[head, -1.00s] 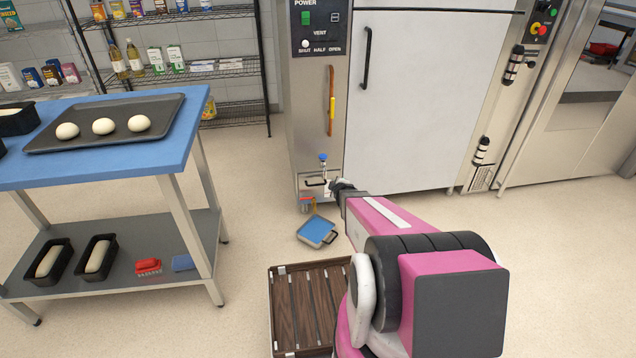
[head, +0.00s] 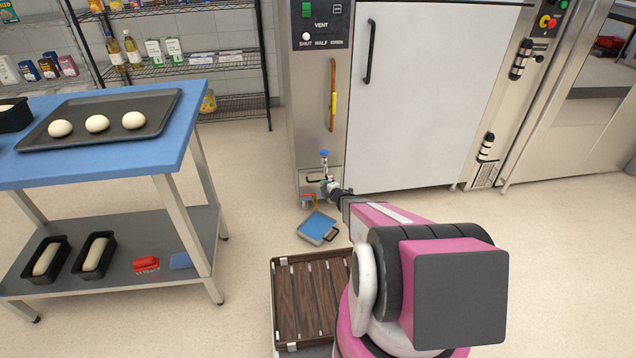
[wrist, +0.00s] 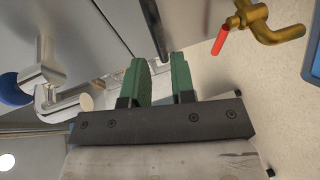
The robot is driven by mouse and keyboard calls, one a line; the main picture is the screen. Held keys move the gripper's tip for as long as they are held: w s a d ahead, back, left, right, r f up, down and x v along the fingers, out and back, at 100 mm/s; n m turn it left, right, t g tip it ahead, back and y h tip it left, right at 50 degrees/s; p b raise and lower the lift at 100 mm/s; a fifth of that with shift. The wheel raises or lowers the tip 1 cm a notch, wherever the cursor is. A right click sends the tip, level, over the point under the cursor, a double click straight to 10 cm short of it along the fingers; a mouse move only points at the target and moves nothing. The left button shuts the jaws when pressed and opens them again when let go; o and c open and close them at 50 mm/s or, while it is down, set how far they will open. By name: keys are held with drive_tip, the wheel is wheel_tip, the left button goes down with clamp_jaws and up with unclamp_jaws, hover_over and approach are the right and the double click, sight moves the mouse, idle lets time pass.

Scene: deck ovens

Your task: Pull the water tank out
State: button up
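The water tank front (head: 307,188) is a small steel panel low on the left of the oven cabinet, with a dark bar handle (head: 313,181). My gripper (head: 327,187) is at the handle's right end. In the wrist view, the two green fingers of my gripper (wrist: 164,82) stand apart with a gap between them. The dark handle (wrist: 153,27) runs from the top edge down towards that gap. I cannot tell whether a finger touches it. Part of the tank front is hidden by my gripper.
A blue-knobbed steel valve (wrist: 62,77) is close left of the fingers in the wrist view. A brass tap with a red lever (wrist: 222,40) is at right. A blue pan (head: 317,228) and a slatted wooden rack (head: 310,295) lie on the floor before the cabinet. A blue-topped table (head: 110,160) stands left.

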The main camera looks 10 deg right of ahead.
sight(318, 181)
drive_tip(key=x, duration=0.6)
drive_tip(key=shift+w, duration=0.1)
clamp_jaws()
